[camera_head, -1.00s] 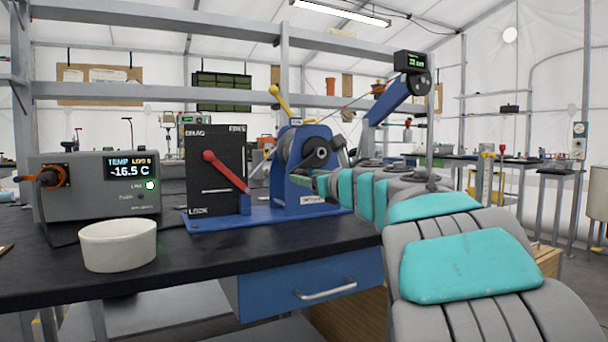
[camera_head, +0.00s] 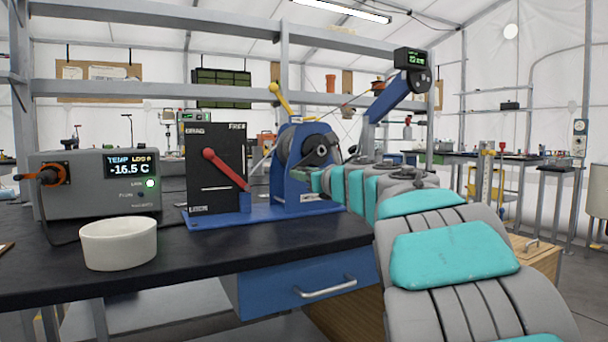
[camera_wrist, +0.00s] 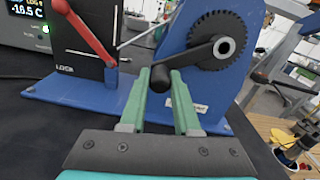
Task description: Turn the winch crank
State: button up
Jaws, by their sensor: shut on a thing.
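The blue winch (camera_head: 297,192) stands on its blue base plate on the black bench, and also shows in the wrist view (camera_wrist: 182,62). Its black crank arm (camera_wrist: 195,58) runs from the hub beside a dark toothed wheel (camera_wrist: 218,38) down-left to a black handle (camera_wrist: 160,77). My gripper (camera_wrist: 160,85) has its two green fingers on either side of this handle and is shut on it. In the head view my gripper (camera_head: 316,181) is at the winch's lower front, and the handle cannot be made out there.
A black panel with a red lever (camera_head: 224,168) stands left of the winch. Further left are a white bowl (camera_head: 118,245) and a grey temperature box (camera_head: 85,190). A blue arm with a small display (camera_head: 411,59) rises behind. A blue drawer (camera_head: 300,285) is below the bench top.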

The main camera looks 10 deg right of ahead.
grip_shut()
dwell(0.8)
jog(key=shift+s, duration=0.1)
